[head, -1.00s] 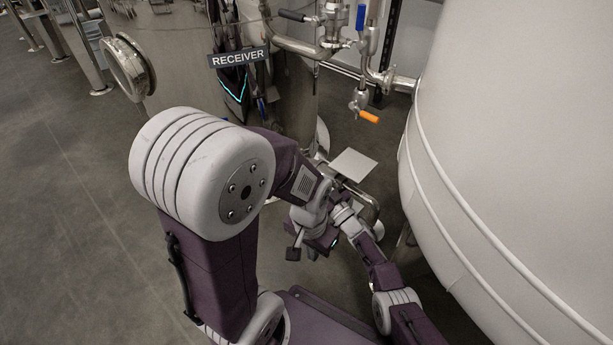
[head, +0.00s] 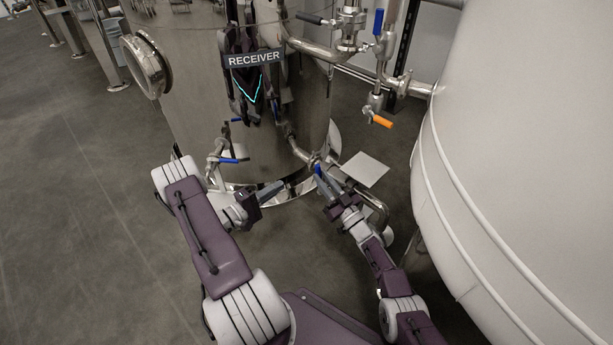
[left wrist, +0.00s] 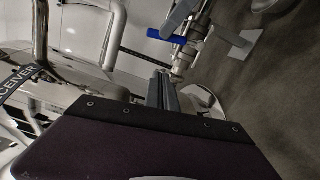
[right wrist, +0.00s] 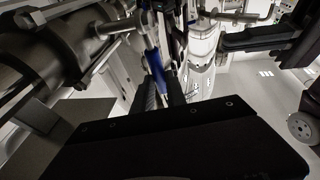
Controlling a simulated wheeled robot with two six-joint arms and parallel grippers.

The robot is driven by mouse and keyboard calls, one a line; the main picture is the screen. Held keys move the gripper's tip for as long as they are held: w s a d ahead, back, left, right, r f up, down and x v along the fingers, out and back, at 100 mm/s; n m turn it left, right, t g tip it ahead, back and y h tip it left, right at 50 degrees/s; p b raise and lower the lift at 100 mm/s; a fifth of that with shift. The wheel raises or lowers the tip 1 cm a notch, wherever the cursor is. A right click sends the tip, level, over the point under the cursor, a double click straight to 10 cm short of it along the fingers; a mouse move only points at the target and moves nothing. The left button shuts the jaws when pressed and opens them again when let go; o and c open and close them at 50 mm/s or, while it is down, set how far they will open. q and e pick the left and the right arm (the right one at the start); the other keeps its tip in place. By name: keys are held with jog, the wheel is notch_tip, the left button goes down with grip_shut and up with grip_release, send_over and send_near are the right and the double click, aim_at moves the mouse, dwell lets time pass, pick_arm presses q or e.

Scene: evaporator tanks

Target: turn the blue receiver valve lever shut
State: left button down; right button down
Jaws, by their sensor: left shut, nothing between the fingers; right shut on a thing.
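The blue receiver valve lever (head: 319,171) is on low pipework in front of the shiny tank labelled RECEIVER (head: 180,85). My right gripper (head: 326,184) is shut on this lever. In the right wrist view the blue lever (right wrist: 153,60) runs down between the fingers, which hide its lower end. My left gripper (head: 275,189) is shut and empty, a short way left of the lever and apart from it. In the left wrist view its closed fingers (left wrist: 163,90) point towards the blue lever (left wrist: 165,38).
Another blue lever (head: 228,160) is on a pipe at the tank's lower left. A third blue lever (head: 378,22) and an orange one (head: 382,121) are on upper pipework. A large white tank (head: 520,150) bounds the right. The floor (head: 80,200) at left is clear.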

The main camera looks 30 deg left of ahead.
pick_arm(q)
jog(key=w+d, duration=0.5)
jog(key=w, duration=0.4)
jog(key=shift+d+r, duration=0.3)
jog(key=shift+r, duration=0.1)
pick_arm(e)
jog(key=shift+w+d+r, duration=0.1)
jog(key=shift+w+d, duration=0.05)
jog(key=shift+w, duration=0.05)
